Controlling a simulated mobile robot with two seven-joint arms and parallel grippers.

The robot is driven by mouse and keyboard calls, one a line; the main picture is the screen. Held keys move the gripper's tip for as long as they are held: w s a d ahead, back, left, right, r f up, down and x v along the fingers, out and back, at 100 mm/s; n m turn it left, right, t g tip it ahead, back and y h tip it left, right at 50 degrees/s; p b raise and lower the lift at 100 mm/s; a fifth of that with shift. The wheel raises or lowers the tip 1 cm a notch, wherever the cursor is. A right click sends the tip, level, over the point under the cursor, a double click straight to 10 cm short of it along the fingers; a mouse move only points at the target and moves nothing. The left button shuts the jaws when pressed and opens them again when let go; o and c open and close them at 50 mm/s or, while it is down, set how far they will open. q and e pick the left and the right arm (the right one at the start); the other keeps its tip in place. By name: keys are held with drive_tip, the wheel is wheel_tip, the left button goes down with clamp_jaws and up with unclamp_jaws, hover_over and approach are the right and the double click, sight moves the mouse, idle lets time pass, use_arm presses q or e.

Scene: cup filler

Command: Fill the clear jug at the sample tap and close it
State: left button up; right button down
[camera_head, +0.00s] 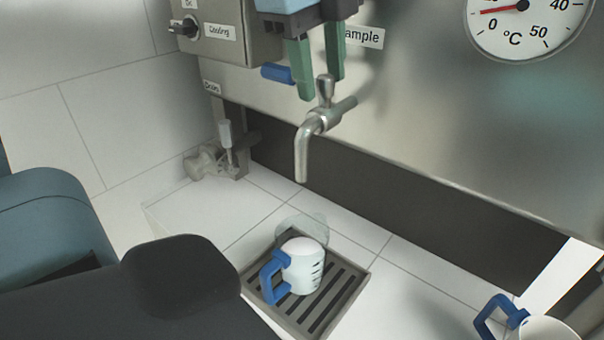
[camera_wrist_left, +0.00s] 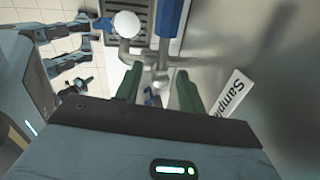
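The pale jug (camera_head: 306,272) with dark marks and a blue handle (camera_head: 273,277) stands upright on the slotted drip tray (camera_head: 352,287). Its top looks white; I cannot tell how full it is. It also shows in the left wrist view (camera_wrist_left: 126,24). The silver sample tap (camera_head: 302,155) hangs above and behind it, its spout pointing down. No stream shows. My left gripper (camera_head: 320,72) comes down from above, its green fingers apart, one on each side of the tap's upper knob (camera_head: 325,90). I cannot tell whether they touch it. My right gripper is not clearly seen.
A faint translucent round shape (camera_head: 308,228) shows behind the jug. A blue lever (camera_head: 277,73) lies left of my fingers. Another blue-handled jug (camera_head: 548,330) is cut off at lower right. The steel tank (camera_head: 430,120) rises behind. White tiles left of the tray are clear.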

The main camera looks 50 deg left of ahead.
drive_tip(key=shift+w+r, duration=0.1)
